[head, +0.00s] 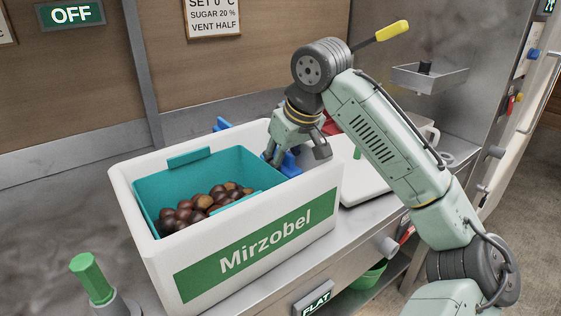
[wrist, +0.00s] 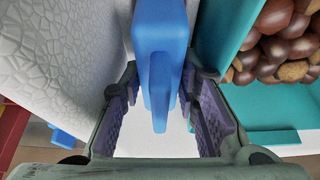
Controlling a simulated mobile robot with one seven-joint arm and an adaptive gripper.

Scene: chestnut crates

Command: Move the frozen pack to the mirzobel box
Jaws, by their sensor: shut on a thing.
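The mirzobel box (head: 160,262) is a white box with a green "Mirzobel" label, standing on the steel counter. A teal crate (head: 150,193) of chestnuts sits inside it. My gripper (head: 275,157) reaches down at the box's right end, beside the teal crate. It is shut on the blue frozen pack (head: 290,163), partly hidden behind the fingers. In the wrist view the frozen pack (wrist: 160,50) stands between the fingers, in the gap between the box's white textured wall (wrist: 60,60) and the teal crate (wrist: 215,35). I cannot tell if it touches the bottom.
Another blue object (head: 222,125) shows behind the box. A white board (head: 365,183) lies right of the box. A green-topped bottle (head: 92,275) stands at front left. A steel tray (head: 430,78) is on the back right wall. A green bin (head: 368,275) sits under the counter.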

